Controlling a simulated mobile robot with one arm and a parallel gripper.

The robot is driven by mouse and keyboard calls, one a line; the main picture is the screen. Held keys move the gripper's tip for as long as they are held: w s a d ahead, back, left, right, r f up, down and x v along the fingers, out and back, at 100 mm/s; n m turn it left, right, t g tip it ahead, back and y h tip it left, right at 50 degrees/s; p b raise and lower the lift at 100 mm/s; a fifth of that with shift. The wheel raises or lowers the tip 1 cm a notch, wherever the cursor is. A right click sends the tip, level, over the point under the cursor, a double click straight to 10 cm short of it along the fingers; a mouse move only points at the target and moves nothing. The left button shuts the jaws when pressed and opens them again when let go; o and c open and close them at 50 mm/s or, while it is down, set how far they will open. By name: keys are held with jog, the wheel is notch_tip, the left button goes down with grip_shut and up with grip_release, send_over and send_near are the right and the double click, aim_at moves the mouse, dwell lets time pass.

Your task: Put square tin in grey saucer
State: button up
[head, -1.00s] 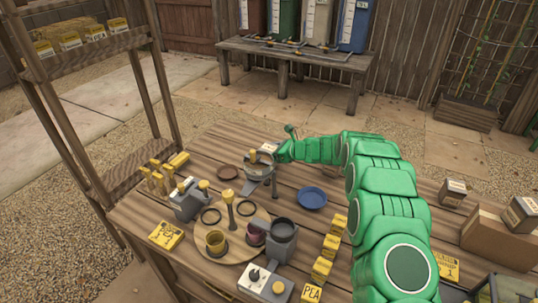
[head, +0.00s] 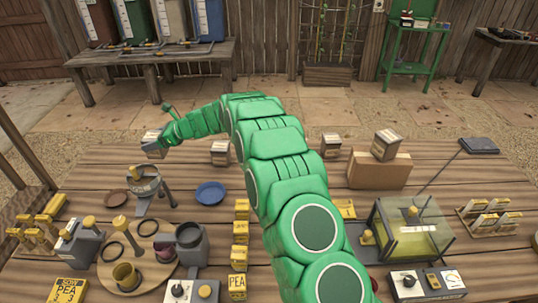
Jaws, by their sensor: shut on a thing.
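My gripper (head: 168,137) is at the far left end of my green arm, shut on a small square tin (head: 153,143) with a pale label. The tin is at the back left of the table, behind a grey stand (head: 145,182) in the picture. My gripper hides part of the tin, and I cannot tell its height above the wood. I cannot clearly pick out a grey saucer. A brown saucer (head: 115,198) and a blue saucer (head: 210,193) lie on either side of the stand, both looking empty.
Similar tins stand at the back (head: 220,153) and (head: 330,145), and one (head: 386,144) sits on a cardboard box (head: 379,170). A row of yellow packets (head: 240,234), a round wooden board (head: 160,262) and a glass-sided case (head: 414,230) occupy the front.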

jog(key=w+d+r+m+t+h, duration=0.1)
jog(key=w+d+m+t, duration=0.2)
jog(key=d, duration=1.3)
jog(key=w+d+m+t+h, duration=0.1)
jog(key=w+d+m+t, duration=0.2)
jog(key=d, duration=1.4)
jog(key=s+d+r+m+t+h, duration=0.1)
jog(key=s+d+r, duration=0.1)
jog(key=s+d, duration=0.5)
jog(key=s+d+r+m+t+h, duration=0.1)
jog(key=s+d+r, duration=0.2)
jog(key=s+d, duration=0.35)
jog(key=w+a+f, duration=0.1)
jog(key=w+f, duration=0.8)
jog(key=w, duration=0.4)
jog(key=shift+w+f, duration=0.35)
jog(key=shift+w, duration=0.05)
jog(key=shift+w+f, duration=0.15)
jog(key=shift+f, duration=1.55)
jog(key=shift+f, duration=0.35)
